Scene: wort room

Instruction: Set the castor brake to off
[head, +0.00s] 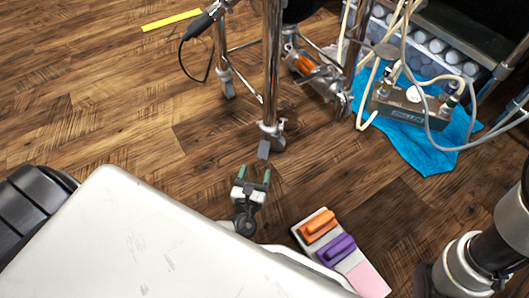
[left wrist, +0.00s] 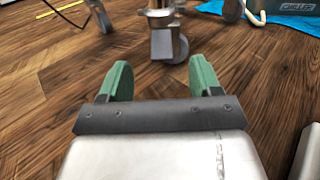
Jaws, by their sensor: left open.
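A castor (head: 278,144) stands on the wood floor at the foot of an upright metal leg (head: 271,70). A flat grey brake tab (head: 263,149) sticks out from it towards me and slants downward. In the left wrist view, the tab (left wrist: 162,44) is ahead and the dark wheel (left wrist: 180,50) is just right of it. I cannot tell which setting the brake is in. My left gripper (head: 254,173) is open and empty, just short of the tab and apart from it. Its green fingers (left wrist: 160,78) point at the castor. My right gripper is not in view.
A second castor (head: 227,88) stands further back left. A blue cloth (head: 420,148) lies on the right under a grey chiller box (head: 397,104) with hoses. A pad with orange (head: 318,226) and purple (head: 335,250) blocks lies near right. The floor left of the castor is clear.

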